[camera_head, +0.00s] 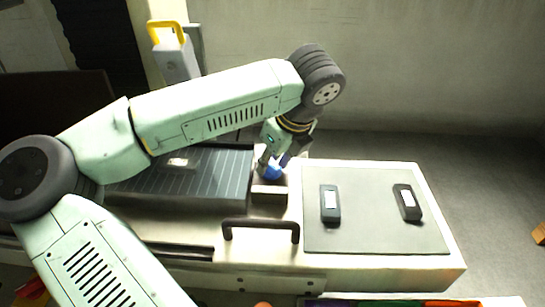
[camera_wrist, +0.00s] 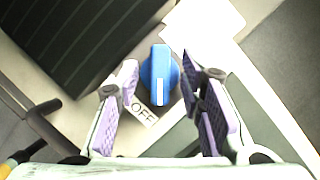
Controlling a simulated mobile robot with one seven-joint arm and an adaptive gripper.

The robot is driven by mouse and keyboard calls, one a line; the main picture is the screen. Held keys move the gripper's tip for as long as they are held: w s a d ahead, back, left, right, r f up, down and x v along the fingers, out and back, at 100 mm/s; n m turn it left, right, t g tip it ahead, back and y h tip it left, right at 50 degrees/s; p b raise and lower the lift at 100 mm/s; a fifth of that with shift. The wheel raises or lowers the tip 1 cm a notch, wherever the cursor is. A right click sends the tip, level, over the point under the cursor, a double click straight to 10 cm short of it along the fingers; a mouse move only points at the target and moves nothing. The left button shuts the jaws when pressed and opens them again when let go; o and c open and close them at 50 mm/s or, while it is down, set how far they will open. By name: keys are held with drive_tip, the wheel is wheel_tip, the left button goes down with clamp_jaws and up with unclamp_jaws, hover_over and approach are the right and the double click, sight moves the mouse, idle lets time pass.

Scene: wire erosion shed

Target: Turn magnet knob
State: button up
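The magnet knob (camera_wrist: 160,76) is blue with a white pointer line. In the wrist view it sits between the two purple-padded fingers of my gripper (camera_wrist: 160,88), with a visible gap on each side. The pointer line runs toward the bottom of that view, close to a white OFF label (camera_wrist: 144,110). In the head view the blue knob (camera_head: 272,172) shows at the right end of the dark ribbed magnet plate (camera_head: 185,185). My gripper (camera_head: 272,160) comes down over it from above and partly hides it.
A dark bar handle (camera_head: 260,226) stands in front of the knob. To the right, a grey mat (camera_head: 375,235) holds two small dark devices, one left (camera_head: 330,204) and one right (camera_head: 407,202). A grey block with a yellow handle (camera_head: 174,55) stands behind my arm.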

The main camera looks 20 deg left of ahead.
drive_tip(key=shift+c, duration=0.6)
clamp_jaws()
